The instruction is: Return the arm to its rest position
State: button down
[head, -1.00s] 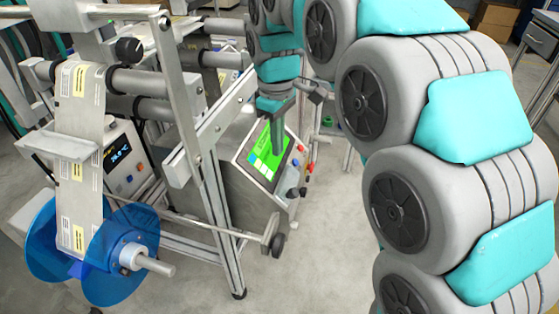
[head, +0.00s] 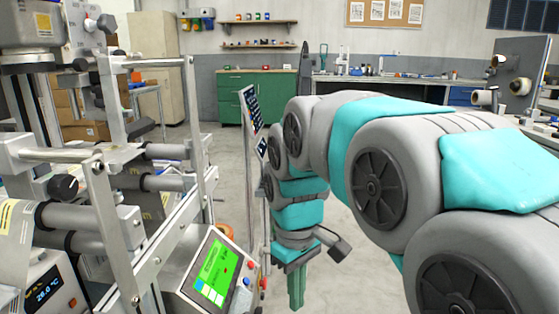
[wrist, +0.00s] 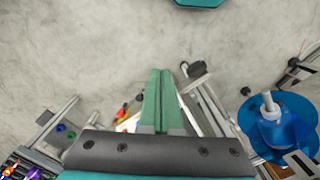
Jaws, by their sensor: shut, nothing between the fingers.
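My gripper (head: 297,287) hangs pointing down in the head view, in front of my grey and teal arm. Its green fingers are together and hold nothing. In the wrist view my gripper (wrist: 161,75) shows two green fingers side by side, touching, over bare concrete floor. In the head view the control box with the green screen (head: 213,270) stands to the left of my gripper, apart from it.
The film machine's metal frame (head: 150,240) with rollers fills the left. A blue reel (wrist: 275,128) is at the right of the wrist view. Green cabinets (head: 258,97) and a workbench (head: 400,82) stand at the back. Open floor lies between.

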jog(key=s+d+f+m, duration=0.4)
jog(key=s+d+f, duration=0.1)
jog(key=s, duration=0.5)
jog(key=s+d+f+m+g, duration=0.1)
jog(key=s+d+f+m, duration=0.3)
jog(key=s+d, duration=0.3)
jog(key=s+f, duration=0.1)
jog(key=s, duration=0.2)
jog(key=shift+s+f, duration=0.15)
jog(key=shift+s, duration=0.1)
jog(key=shift+d, duration=0.1)
